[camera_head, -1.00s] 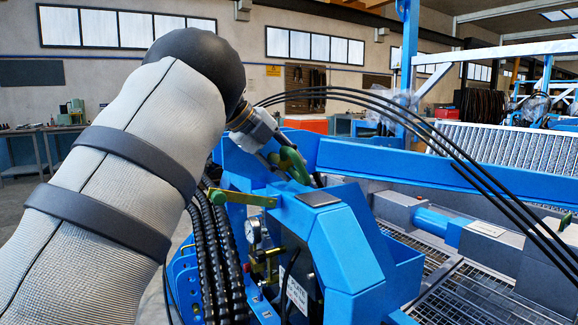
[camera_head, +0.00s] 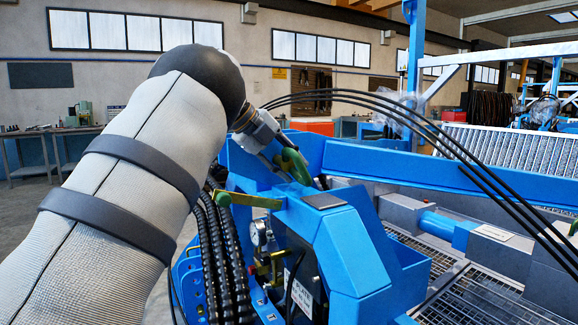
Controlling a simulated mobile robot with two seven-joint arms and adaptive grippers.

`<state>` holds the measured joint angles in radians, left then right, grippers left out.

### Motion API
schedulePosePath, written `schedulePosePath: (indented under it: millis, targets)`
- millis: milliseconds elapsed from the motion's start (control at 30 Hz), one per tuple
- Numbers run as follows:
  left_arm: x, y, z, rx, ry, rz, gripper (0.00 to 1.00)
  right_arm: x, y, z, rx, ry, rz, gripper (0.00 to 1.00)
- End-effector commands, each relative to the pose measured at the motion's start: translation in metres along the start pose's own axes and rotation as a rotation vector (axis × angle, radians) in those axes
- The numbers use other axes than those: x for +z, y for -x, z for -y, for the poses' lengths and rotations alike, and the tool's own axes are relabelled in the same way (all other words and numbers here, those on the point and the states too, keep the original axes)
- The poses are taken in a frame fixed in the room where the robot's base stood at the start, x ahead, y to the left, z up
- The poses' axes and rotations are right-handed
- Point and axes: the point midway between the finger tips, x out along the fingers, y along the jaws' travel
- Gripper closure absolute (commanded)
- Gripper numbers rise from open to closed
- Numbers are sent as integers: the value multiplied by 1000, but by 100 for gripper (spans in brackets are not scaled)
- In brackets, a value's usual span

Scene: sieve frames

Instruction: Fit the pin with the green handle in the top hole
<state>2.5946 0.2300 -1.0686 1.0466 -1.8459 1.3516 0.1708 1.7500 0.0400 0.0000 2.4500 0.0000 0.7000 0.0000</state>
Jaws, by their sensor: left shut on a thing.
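My left arm comes in from the left, and its gripper (camera_head: 279,153) is at the blue machine. The gripper is shut on the green handle (camera_head: 294,164) of the pin, a curved green grip. The pin's shaft cannot be made out, and the top hole is not clearly visible; the arm and blue frame cover part of this area. The handle is above and behind the blue housing (camera_head: 345,250), close to its top. My right gripper is not in view.
A yellow-green bar (camera_head: 250,200) sticks out left of the housing, below the gripper. Black ribbed hoses (camera_head: 219,260) and a pressure gauge (camera_head: 258,233) lie beneath it. Thin black hoses (camera_head: 400,112) arch to the right. A long blue beam (camera_head: 400,165) runs behind.

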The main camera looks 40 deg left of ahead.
Motion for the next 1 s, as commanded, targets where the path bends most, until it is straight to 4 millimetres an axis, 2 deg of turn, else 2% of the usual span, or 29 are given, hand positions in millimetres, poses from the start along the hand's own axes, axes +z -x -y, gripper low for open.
schedulePosePath:
  millis: [1000]
  targets:
    - [23,1,2,-5,-2,1,100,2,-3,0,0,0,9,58]
